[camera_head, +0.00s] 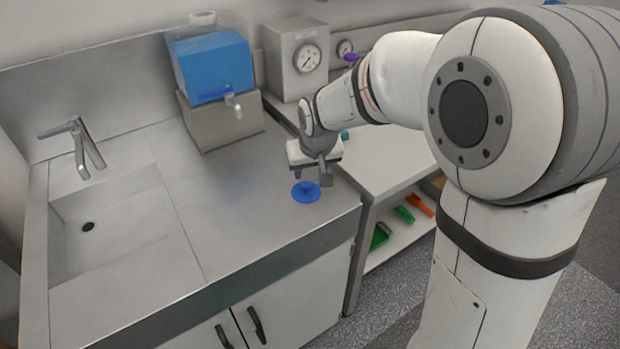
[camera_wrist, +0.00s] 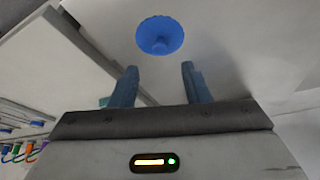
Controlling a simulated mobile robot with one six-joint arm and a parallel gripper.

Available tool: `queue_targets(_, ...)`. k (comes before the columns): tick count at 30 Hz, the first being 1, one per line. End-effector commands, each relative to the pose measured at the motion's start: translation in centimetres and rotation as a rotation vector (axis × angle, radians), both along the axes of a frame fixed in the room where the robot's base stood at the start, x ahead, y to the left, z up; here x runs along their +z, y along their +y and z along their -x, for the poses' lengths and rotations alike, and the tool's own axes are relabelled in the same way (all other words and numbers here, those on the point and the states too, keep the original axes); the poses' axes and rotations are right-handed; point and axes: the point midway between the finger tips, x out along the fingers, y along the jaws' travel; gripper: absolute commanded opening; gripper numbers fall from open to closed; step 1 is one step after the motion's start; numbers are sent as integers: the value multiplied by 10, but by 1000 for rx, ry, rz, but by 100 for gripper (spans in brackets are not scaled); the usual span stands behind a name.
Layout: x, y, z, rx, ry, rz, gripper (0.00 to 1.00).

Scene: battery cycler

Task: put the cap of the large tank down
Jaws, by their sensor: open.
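The blue cap (camera_head: 306,192) is a round disc lying on the steel counter near its front right corner. In the wrist view the blue cap (camera_wrist: 160,36) shows its small central knob and lies just beyond the fingertips. My gripper (camera_head: 310,178) is above the cap in the head view. In the wrist view my gripper (camera_wrist: 158,72) has its two blue fingers apart with nothing between them. The large tank (camera_head: 213,68) holds blue content and stands on a metal stand at the back of the counter. A pale round neck (camera_head: 203,18) shows on its top.
A sink (camera_head: 105,225) with a tap (camera_head: 78,145) is at the left. A box with a gauge (camera_head: 296,60) stands behind my arm. A lower bench (camera_head: 395,160) with a shelf of green and orange items adjoins at the right. The counter around the cap is clear.

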Motion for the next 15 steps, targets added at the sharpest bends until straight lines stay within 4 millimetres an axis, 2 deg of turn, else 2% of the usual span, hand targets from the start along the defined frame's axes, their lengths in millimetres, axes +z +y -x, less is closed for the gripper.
queue_targets(3, 19, -2, 7, 0, -4, -1, 43)
queue_targets(6, 28, -3, 11, 0, -2, -1, 43)
queue_targets(12, 35, -4, 14, -1, 0, 0, 43)
queue_targets(15, 38, -14, 22, -14, 6, 2, 43)
